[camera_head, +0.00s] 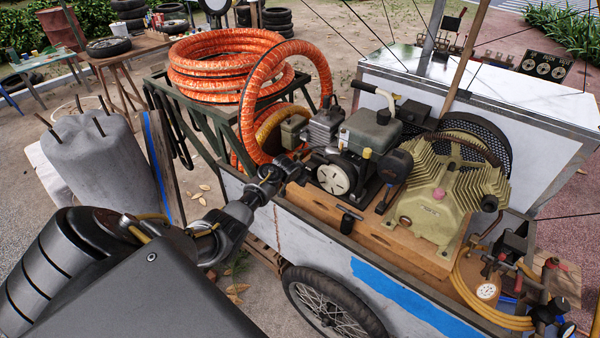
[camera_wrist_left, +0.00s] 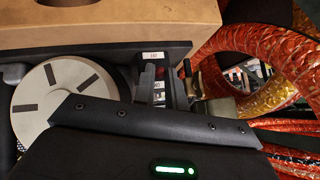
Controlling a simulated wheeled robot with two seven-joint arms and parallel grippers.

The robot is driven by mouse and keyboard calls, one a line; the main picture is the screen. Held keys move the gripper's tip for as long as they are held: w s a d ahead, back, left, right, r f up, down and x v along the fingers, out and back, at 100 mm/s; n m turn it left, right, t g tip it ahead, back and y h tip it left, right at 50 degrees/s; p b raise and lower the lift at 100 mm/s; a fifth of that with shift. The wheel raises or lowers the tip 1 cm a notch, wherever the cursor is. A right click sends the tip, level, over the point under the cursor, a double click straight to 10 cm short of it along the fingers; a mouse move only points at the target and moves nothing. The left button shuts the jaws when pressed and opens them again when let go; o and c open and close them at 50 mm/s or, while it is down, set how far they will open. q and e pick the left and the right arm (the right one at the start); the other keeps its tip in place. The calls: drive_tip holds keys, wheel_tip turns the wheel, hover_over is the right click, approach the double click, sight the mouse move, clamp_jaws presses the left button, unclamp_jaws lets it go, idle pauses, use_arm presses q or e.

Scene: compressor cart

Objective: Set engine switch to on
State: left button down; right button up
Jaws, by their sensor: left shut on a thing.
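The engine (camera_head: 345,150) sits on the cart, with a pale slotted round cover (camera_head: 335,179) on its near face. The cover also shows at the left of the wrist view (camera_wrist_left: 62,97). My left gripper (camera_head: 300,170) reaches the engine's left side, beside the cover. It is shut on a small part there, apparently the engine switch, which the gripper mostly hides. In the left wrist view a small white label (camera_wrist_left: 152,55) is on the black panel edge, with a second label partly hidden below. I cannot read the switch position. My right gripper is not in view.
An orange hose (camera_head: 230,65) is coiled on a green rack (camera_head: 200,125) and loops down close behind my left gripper. A tan compressor (camera_head: 440,195) stands right of the engine. A yellow hose and gauge (camera_head: 486,291) lie at the cart's right end.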

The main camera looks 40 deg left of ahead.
use_arm(q)
drive_tip(key=shift+r, duration=0.1)
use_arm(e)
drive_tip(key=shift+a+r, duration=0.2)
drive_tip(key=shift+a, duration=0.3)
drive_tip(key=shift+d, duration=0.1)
use_arm(q)
drive_tip(key=c, duration=1.4)
unclamp_jaws()
drive_tip(key=shift+c, duration=0.2)
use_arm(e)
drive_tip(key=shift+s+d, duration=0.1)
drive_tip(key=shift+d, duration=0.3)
use_arm(q)
drive_tip(key=shift+r, duration=0.1)
drive_tip(key=v, duration=1)
drive_tip(key=shift+r+p, duration=0.3)
drive_tip(key=shift+p, duration=0.15)
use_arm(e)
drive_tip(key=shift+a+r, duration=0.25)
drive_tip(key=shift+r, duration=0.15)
use_arm(q)
drive_tip(key=shift+s+f, duration=0.1)
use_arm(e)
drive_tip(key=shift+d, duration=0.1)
